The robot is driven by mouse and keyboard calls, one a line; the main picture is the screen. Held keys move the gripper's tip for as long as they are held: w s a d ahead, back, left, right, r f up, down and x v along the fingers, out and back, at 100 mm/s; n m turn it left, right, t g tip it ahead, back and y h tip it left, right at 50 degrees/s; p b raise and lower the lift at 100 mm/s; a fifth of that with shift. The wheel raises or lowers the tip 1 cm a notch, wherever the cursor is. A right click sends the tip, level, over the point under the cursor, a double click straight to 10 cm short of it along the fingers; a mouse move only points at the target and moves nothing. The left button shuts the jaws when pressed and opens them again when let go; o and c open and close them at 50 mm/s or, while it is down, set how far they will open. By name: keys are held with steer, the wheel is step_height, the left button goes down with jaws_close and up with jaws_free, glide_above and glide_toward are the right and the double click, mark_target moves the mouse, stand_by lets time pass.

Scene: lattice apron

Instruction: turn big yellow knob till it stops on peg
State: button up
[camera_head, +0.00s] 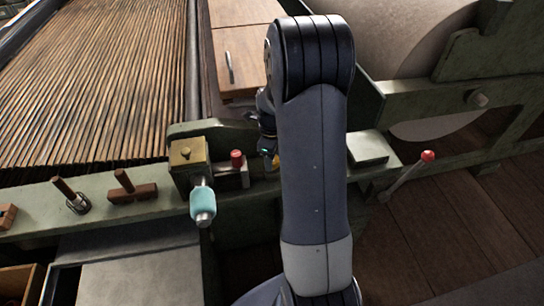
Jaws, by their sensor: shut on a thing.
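My gripper (268,152) points down over the green bench rail, just left of my arm's large link, which hides part of it. It is shut on a small patch of yellow (275,162) at its tip, which looks like the big yellow knob. Most of the knob is hidden behind my gripper and arm, so its turn angle cannot be seen. The stop peg cannot be made out.
Left of my gripper stand a red-capped post (236,158) and a brass-topped block (186,152) with a teal handle (203,203). A red-tipped lever (428,156) stands right of my arm. A large roller (410,40) is behind.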

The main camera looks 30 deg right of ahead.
steer(key=shift+m, duration=0.5)
steer(key=o, duration=1)
